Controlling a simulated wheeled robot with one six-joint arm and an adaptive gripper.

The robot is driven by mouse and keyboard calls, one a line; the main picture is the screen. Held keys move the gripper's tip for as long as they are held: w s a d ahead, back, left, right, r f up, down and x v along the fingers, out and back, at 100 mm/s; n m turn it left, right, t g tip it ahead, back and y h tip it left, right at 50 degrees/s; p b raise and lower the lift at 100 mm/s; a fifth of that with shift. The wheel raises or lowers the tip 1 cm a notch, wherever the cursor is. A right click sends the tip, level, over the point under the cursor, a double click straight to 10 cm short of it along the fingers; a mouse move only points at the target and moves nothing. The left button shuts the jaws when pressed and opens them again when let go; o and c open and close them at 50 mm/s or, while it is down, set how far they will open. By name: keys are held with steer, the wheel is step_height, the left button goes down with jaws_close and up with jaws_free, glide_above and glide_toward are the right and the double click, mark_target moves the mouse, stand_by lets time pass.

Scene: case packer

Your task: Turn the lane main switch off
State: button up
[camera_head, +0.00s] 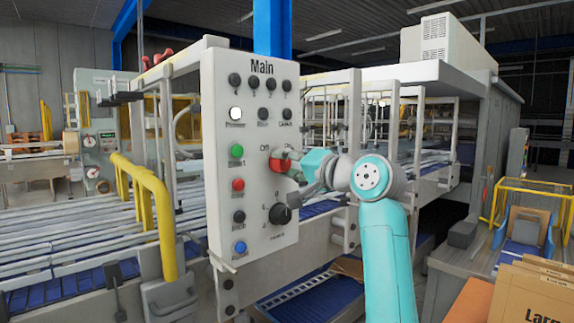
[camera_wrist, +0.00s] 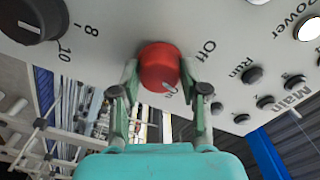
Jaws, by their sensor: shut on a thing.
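The red main switch (camera_head: 280,160) is a round knob on the light grey panel headed "Main" (camera_head: 215,210), at the panel's right side with the word "Off" at its upper left. My gripper (camera_head: 292,163) reaches the knob from the right. In the wrist view my gripper (camera_wrist: 160,80) is shut on the knob, one finger at each side. The second position label is partly hidden by the knob and a finger.
A black numbered dial (camera_head: 280,213) sits just below the switch. Green (camera_head: 237,151), red (camera_head: 238,184) and blue (camera_head: 239,248) buttons line the panel's left side. A yellow rail (camera_head: 150,190) stands left of the panel. Conveyor rollers (camera_head: 70,255) run behind it.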

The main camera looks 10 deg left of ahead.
steer(key=n, duration=0.6)
steer(key=shift+n, duration=0.3)
steer(key=n, duration=0.5)
steer(key=shift+n, duration=0.3)
steer(key=o, duration=1.2)
steer(key=shift+c, duration=0.2)
steer(key=v, duration=1.2)
